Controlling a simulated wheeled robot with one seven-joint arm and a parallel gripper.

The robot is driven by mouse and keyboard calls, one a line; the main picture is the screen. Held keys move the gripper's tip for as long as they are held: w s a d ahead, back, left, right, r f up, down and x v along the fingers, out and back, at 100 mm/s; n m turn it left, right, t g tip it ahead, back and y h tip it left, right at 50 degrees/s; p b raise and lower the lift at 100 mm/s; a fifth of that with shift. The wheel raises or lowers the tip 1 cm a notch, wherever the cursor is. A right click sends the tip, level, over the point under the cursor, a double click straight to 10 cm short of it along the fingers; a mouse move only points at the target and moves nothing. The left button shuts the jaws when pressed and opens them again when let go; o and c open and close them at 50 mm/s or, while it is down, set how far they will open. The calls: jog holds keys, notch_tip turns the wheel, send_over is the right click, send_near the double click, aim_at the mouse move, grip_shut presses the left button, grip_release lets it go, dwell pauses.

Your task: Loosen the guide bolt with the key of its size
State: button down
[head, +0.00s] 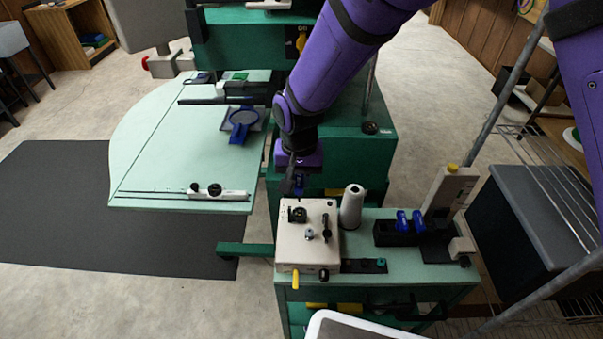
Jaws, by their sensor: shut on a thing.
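My gripper (297,181), at the end of my purple arm, points down beside the front edge of the green machine, above the back left of a cream box. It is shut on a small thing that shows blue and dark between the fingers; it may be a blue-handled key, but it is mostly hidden. Two blue-handled pieces, a left one (402,221) and a right one (418,220), stand in a black holder (388,235) on the green cart; they look like keys. I cannot tell which part is the guide bolt at this size.
The cream box (305,255) with black knobs and a yellow lever stands on the green cart (440,281), beside a white roll (351,207). The pale green machine table (160,150) holds a blue piece (240,122). A grey metal rail (500,95) crosses at right.

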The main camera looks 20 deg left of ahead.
jog(key=shift+f, duration=3.1)
jog(key=n, duration=0.5)
jog(key=shift+r+n, duration=0.1)
jog(key=shift+n, duration=0.3)
jog(key=n, duration=0.4)
jog(key=shift+w+n, duration=0.1)
jog(key=shift+n, duration=0.2)
jog(key=n, duration=0.9)
jog(key=shift+n, duration=0.4)
jog(key=c, duration=1.4)
grip_release()
jog(key=shift+n, duration=0.4)
jog(key=o, duration=0.5)
jog(key=shift+c, duration=0.2)
